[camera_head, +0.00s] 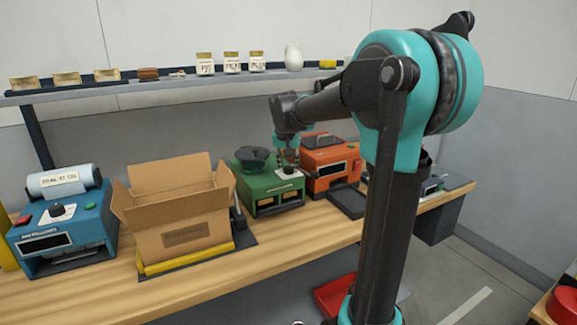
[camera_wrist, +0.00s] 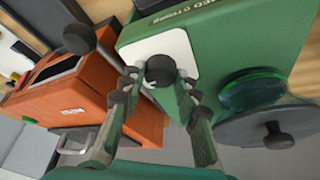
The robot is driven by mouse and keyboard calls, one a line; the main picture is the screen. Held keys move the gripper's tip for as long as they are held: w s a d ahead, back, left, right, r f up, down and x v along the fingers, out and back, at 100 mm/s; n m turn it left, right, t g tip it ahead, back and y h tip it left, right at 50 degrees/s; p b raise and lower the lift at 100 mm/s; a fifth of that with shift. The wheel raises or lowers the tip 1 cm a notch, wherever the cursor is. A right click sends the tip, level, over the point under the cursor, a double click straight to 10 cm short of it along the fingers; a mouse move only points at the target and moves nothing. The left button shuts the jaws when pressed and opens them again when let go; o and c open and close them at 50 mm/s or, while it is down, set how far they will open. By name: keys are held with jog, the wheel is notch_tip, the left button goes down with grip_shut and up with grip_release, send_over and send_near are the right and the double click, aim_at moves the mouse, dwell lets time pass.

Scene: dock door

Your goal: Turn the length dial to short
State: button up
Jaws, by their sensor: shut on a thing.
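The green machine (camera_head: 270,190) stands on the bench, with lettering on its edge that is only partly readable in the wrist view (camera_wrist: 235,45). A round black dial knob (camera_wrist: 160,70) sits on a white plate on its top. My gripper (camera_wrist: 163,80) reaches down over this plate with one finger on each side of the knob, shut on it. In the head view my gripper (camera_head: 287,163) is at the right part of the machine's top. The dial's markings and its pointer direction cannot be made out.
A dark lidded pot (camera_head: 256,158) sits on the green machine beside the dial. An orange machine (camera_head: 330,165) stands close on the right. An open cardboard box (camera_head: 185,225) and a blue machine (camera_head: 70,230) with another knob stand to the left. A shelf (camera_head: 180,86) runs above.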

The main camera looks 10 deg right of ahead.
jog(key=shift+n, duration=0.4)
jog(key=shift+c, duration=0.5)
jog(key=n+y, duration=0.1)
jog(key=n, duration=0.1)
jog(key=shift+d+n+y, duration=0.15)
jog(key=shift+n+y, duration=0.15)
jog(key=shift+n, duration=0.1)
jog(key=n, duration=0.2)
jog(key=n+y, duration=0.1)
jog(key=n, duration=0.1)
jog(key=shift+d+n+y, duration=0.15)
jog(key=shift+n+y, duration=0.15)
jog(key=n, duration=0.2)
jog(key=n+g+y, duration=0.1)
jog(key=n, duration=0.1)
jog(key=shift+w+y, duration=0.15)
jog(key=shift+y, duration=0.15)
jog(key=shift+d+n+g+y, duration=0.1)
jog(key=shift+n+g+y, duration=0.4)
jog(key=shift+n, duration=1.4)
jog(key=o, duration=1.2)
jog(key=shift+c, duration=0.2)
